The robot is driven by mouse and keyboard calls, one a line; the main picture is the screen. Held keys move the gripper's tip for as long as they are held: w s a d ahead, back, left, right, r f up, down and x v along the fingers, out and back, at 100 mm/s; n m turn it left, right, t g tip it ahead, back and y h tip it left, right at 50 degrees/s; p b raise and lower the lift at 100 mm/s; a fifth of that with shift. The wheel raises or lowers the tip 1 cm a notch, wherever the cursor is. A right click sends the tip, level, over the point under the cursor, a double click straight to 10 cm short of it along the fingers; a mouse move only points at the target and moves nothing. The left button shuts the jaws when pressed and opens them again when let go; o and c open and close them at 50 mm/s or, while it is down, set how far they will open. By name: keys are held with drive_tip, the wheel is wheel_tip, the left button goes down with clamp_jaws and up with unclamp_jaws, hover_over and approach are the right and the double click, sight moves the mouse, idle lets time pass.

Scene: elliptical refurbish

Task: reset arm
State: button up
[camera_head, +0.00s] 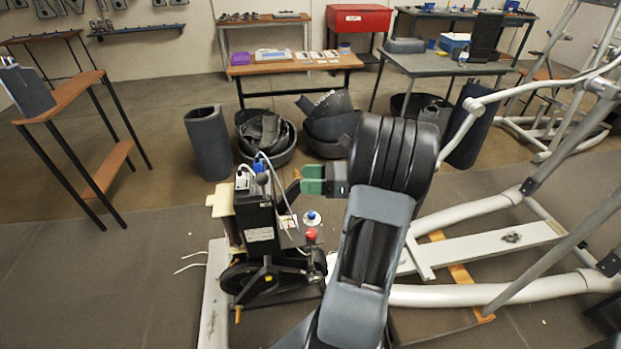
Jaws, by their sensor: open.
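My arm rises from the bottom middle of the head view and folds at a black ribbed joint. My gripper (306,179), with green fingers, is at the arm's end and points left. It is open, and I see nothing held in it. It is just right of the upper part of the elliptical's black drive unit (259,222), which has loose cables on top. I cannot tell if they touch. The elliptical's white frame (478,245) spreads to the right, partly hidden behind my arm.
A red knob (311,234) and a blue-topped part (311,217) sit by the drive unit. Behind are dark bins (279,155), a wooden bench (285,67), a grey table (446,66) and a red chest (358,18). A wooden shelf stand (72,92) is at left. Floor at lower left is clear.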

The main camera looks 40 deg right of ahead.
idle(0.4)
drive_tip(key=s+a+f+n+g+h+p, duration=0.2)
drive_tip(key=s+a+f+n+g+h, duration=0.55)
drive_tip(key=n+g, duration=0.55)
drive_tip(key=a+r+n+t+h+p, duration=0.3)
drive_tip(key=a+r+n+h, duration=0.3)
drive_tip(key=a+r+n, duration=0.5)
drive_tip(key=n+t, duration=0.1)
drive_tip(key=n, duration=0.3)
drive_tip(key=shift+w+a+r+n+t, duration=0.2)
drive_tip(key=shift+a+r+n+t, duration=0.1)
drive_tip(key=shift+r+t, duration=0.1)
